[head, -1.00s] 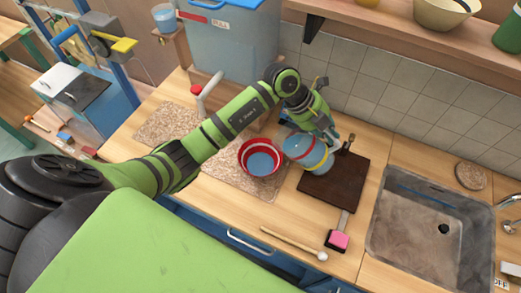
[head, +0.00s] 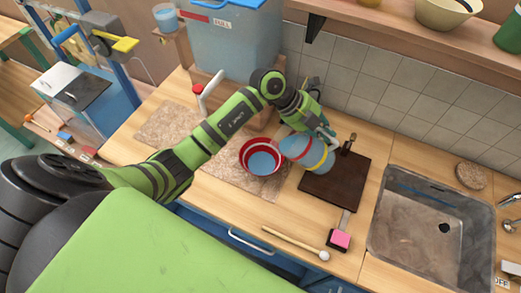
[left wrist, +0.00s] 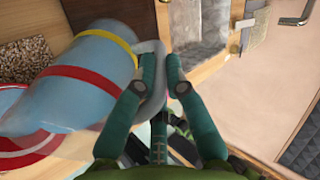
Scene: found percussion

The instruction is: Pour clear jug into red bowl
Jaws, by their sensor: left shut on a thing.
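The clear jug (head: 309,153), with a yellow band and a red band and a bluish look, is tipped on its side to the left, its mouth at the red bowl's right rim. The red bowl (head: 243,164), with a white stripe, stands on a speckled mat and shows blue inside. My left gripper (head: 324,131) is shut on the jug's handle, on the jug's right side. In the left wrist view the jug (left wrist: 88,85) slants down over the bowl (left wrist: 35,158), which is partly hidden. I cannot make out a stream. My right gripper is not in view.
A dark board (head: 340,182) lies under and right of the jug, with a pink-headed tool (head: 340,239) at its front. A mallet (head: 294,242) lies at the counter's front. A sink (head: 430,225) is at right. A large blue-lidded tank (head: 235,45) stands behind my arm.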

